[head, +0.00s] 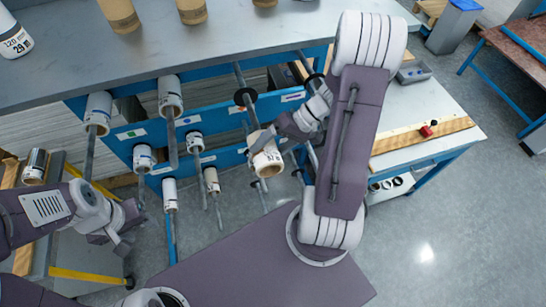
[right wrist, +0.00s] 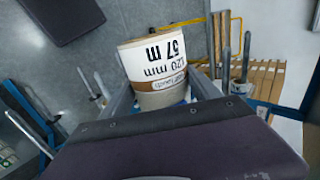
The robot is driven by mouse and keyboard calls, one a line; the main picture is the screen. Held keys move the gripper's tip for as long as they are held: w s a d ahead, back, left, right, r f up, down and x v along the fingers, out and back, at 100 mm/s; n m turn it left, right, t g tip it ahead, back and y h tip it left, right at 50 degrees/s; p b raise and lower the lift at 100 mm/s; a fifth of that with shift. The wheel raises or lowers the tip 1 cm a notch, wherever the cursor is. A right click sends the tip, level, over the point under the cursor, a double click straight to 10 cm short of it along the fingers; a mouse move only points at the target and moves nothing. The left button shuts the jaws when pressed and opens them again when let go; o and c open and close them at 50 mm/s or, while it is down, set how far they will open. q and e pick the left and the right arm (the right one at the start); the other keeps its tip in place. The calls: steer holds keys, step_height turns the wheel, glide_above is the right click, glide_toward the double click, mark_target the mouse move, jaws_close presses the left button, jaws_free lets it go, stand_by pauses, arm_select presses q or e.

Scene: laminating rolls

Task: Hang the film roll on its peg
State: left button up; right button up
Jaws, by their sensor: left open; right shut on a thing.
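The film roll (head: 266,161) is a pale cylinder with a tan band. My right gripper (head: 260,140) is shut on it, in front of the blue peg rack (head: 140,133). In the right wrist view the roll (right wrist: 158,62) fills the space between the fingers, its label upside down and reading 120 mm, 57 m. A bare peg with a black disc (head: 245,97) runs down toward the roll; I cannot tell whether it touches or enters it. My left gripper (head: 118,228) is open and empty at lower left, below the rack.
Several other pegs carry white rolls (head: 170,95), and their rods stick out toward me. A grey worktop (head: 190,45) with rolls on it overhangs the rack. A side table (head: 420,110) with a wooden strip stands at right. A cart (head: 75,255) stands at left.

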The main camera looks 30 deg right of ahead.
steer(key=shift+w+d, duration=0.25)
steer(key=shift+w, duration=0.7)
steer(key=shift+w+d, duration=0.2)
steer(key=shift+w, duration=0.8)
steer(key=shift+w+d, duration=0.25)
steer(key=shift+w, duration=0.7)
steer(key=o, duration=1.8)
steer(key=s+d+r+b, duration=0.1)
steer(key=d, duration=0.4)
steer(key=s+d+r+b, duration=0.1)
steer(key=d, duration=0.4)
steer(key=s+d+r+b, duration=0.1)
steer(key=d, duration=0.4)
steer(key=shift+s+r+b, duration=0.25)
steer(key=shift+s+b, duration=0.15)
